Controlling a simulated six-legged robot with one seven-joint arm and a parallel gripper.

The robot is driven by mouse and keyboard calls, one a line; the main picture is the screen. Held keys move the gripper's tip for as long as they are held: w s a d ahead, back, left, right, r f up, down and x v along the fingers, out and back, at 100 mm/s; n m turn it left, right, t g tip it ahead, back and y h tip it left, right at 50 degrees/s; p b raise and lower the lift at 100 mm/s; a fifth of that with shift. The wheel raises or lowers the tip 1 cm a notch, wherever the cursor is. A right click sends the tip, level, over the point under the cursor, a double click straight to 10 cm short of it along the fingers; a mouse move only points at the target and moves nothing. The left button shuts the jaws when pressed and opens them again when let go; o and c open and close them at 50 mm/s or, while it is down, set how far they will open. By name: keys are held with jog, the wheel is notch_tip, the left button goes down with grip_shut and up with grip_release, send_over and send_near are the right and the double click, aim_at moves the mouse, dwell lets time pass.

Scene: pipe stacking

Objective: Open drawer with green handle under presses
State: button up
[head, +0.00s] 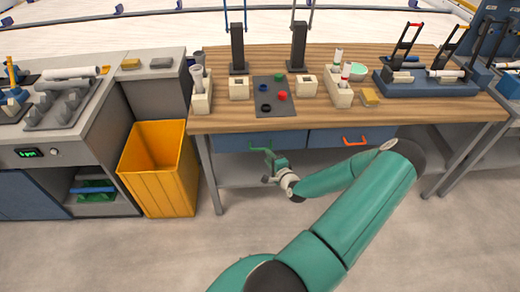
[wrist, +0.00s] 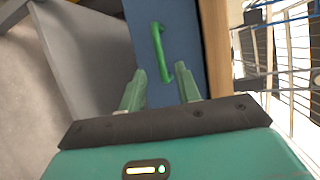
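The drawer with the green handle is the left blue drawer (head: 229,142) under the wooden bench top, and it looks shut. In the wrist view its blue front (wrist: 177,55) carries the green bar handle (wrist: 160,52). The handle's near end lies ahead of the gap between the fingers. I cannot tell whether a finger touches it. Two presses (head: 238,48) (head: 299,45) stand on the bench above.
A second blue drawer (head: 325,138) with a red handle (head: 355,141) is to the right. A yellow bin (head: 158,168) stands left of the bench. The wooden bench top (head: 215,122) holds blocks and a dark mat (head: 274,96). The floor in front is clear.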

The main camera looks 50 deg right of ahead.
aim_at(261, 149)
jog(key=x, duration=0.7)
jog(key=shift+w, duration=0.3)
grip_shut()
